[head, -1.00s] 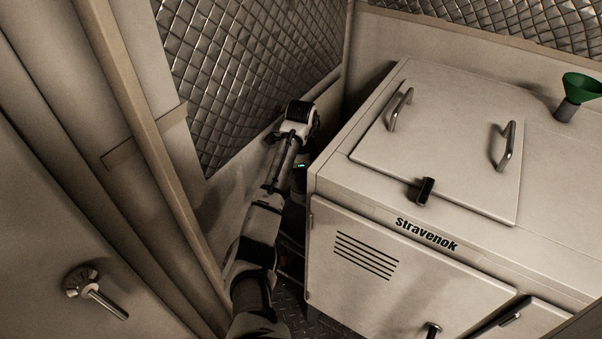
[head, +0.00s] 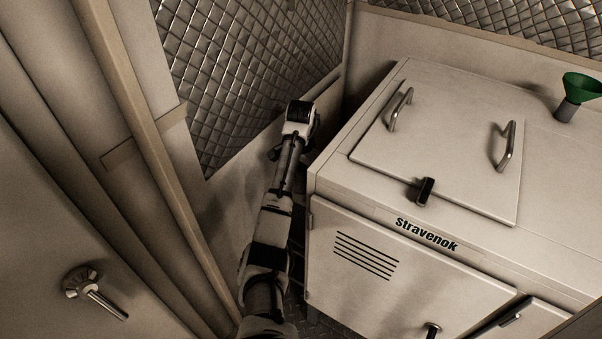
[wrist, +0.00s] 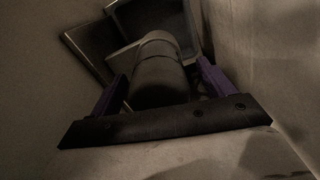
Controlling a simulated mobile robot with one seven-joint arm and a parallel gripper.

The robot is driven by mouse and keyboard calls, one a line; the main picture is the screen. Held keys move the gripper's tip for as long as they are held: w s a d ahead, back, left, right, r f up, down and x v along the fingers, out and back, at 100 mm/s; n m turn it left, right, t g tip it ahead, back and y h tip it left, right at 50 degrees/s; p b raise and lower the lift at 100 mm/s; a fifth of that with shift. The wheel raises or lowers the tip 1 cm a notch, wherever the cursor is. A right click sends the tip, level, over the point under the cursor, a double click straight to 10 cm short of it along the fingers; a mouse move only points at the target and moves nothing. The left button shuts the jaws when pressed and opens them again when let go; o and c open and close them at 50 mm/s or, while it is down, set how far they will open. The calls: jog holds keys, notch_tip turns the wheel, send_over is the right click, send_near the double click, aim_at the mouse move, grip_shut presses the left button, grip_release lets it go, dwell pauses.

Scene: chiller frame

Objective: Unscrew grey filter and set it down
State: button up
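In the wrist view a dark grey cylinder (wrist: 158,75), which looks like the grey filter, stands between the two purple fingers of my gripper (wrist: 162,70). The fingers are spread, one on each side of it. A narrow gap seems to show on both sides, though the picture is dark and contact is hard to judge. The cylinder's far end is at a flat plate or panel; its thread or seat is not visible. In the head view my arm (head: 274,215) reaches down beside the cabinet's left side, and the gripper's fingers and the filter are hidden.
The Stravenok cabinet (head: 390,270) stands close to the right of my arm. A dark rectangular recess or tray (wrist: 150,22) lies beyond the cylinder. A green funnel (head: 581,87) sits on the cabinet's top.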

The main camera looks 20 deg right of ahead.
jog(key=shift+r, duration=0.8)
jog(key=shift+a+r, duration=0.1)
jog(key=shift+r, duration=0.55)
notch_tip(320, 180, up, 11)
